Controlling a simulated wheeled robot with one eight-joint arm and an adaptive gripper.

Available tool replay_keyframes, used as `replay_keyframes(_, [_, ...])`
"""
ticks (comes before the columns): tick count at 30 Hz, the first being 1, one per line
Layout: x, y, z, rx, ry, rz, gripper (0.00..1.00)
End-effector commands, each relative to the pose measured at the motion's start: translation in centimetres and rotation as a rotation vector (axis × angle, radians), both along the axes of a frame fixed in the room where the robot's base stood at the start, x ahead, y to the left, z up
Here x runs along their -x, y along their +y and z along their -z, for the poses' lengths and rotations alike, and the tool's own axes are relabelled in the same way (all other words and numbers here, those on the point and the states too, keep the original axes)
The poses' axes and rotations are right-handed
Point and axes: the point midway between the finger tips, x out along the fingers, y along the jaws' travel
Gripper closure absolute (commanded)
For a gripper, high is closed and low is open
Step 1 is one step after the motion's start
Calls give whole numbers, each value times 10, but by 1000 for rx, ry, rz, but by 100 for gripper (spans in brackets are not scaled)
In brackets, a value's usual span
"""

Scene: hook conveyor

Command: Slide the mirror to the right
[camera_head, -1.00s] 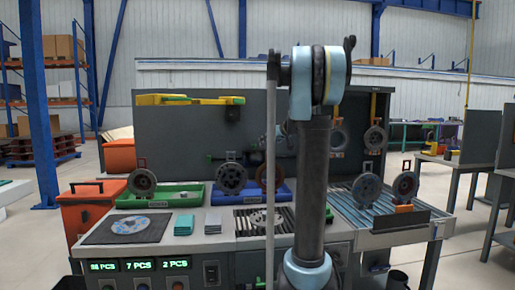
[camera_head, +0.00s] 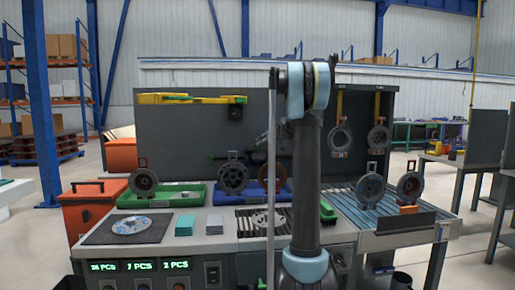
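I cannot pick out anything that is clearly a mirror. A shiny, pale bluish disc (camera_head: 131,224) lies flat on a dark mat (camera_head: 98,236) at the left of the workbench. My arm stands upright in front of the bench, right of the middle, and hides part of it. My gripper does not show, so whether it is open or shut cannot be seen.
A green tray (camera_head: 190,195) and a blue tray (camera_head: 256,188) stand at the back of the bench. Ring-shaped parts hang from yellow hooks on the right, one of them a grey ring (camera_head: 379,138). A roller conveyor (camera_head: 340,200) runs along the right. An orange bin (camera_head: 88,210) stands left.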

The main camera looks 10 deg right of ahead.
Motion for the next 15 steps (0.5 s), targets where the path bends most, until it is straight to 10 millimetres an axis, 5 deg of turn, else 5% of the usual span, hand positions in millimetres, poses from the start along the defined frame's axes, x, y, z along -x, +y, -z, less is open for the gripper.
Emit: replay_keyframes(15, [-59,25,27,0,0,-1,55])
